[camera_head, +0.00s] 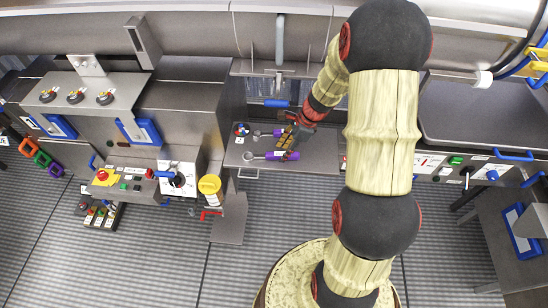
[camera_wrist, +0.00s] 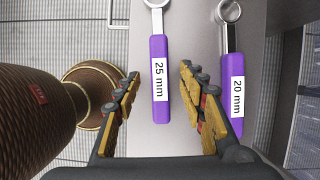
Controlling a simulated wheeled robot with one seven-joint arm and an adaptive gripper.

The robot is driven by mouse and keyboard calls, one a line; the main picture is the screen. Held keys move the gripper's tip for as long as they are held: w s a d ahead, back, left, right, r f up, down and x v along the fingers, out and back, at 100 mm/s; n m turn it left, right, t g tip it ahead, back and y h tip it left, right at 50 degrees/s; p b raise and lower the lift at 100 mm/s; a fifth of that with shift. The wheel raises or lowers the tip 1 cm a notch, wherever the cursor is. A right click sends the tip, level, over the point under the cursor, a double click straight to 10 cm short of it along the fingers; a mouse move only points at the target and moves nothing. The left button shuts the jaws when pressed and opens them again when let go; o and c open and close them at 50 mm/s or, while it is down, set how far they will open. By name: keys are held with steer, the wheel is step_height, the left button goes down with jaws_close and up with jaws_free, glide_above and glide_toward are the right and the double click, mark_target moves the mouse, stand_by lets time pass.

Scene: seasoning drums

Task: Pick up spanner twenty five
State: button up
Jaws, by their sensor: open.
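The 25 mm spanner (camera_wrist: 159,80) has a purple handle with a white label and a silver ring end. It lies on a grey shelf (camera_head: 240,150), ring end to the left in the head view, where it is the nearer spanner (camera_head: 257,156). My gripper (camera_wrist: 160,76) is open, with one finger on each side of the 25 mm handle in the wrist view. I cannot tell how high the fingers are above it. In the head view my gripper (camera_head: 288,141) is over the handle end and partly hides it.
A 20 mm spanner (camera_wrist: 236,75) with a similar purple handle lies alongside, just beyond the right finger. It is the farther spanner in the head view (camera_head: 260,134). A small round object with coloured spots (camera_head: 241,129) sits at the shelf's left. A yellow-topped cylinder (camera_head: 209,185) stands left of the shelf.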

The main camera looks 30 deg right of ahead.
steer(key=shift+x, duration=0.8)
steer(key=shift+c, duration=0.6)
jaws_close()
steer(key=shift+r, duration=0.1)
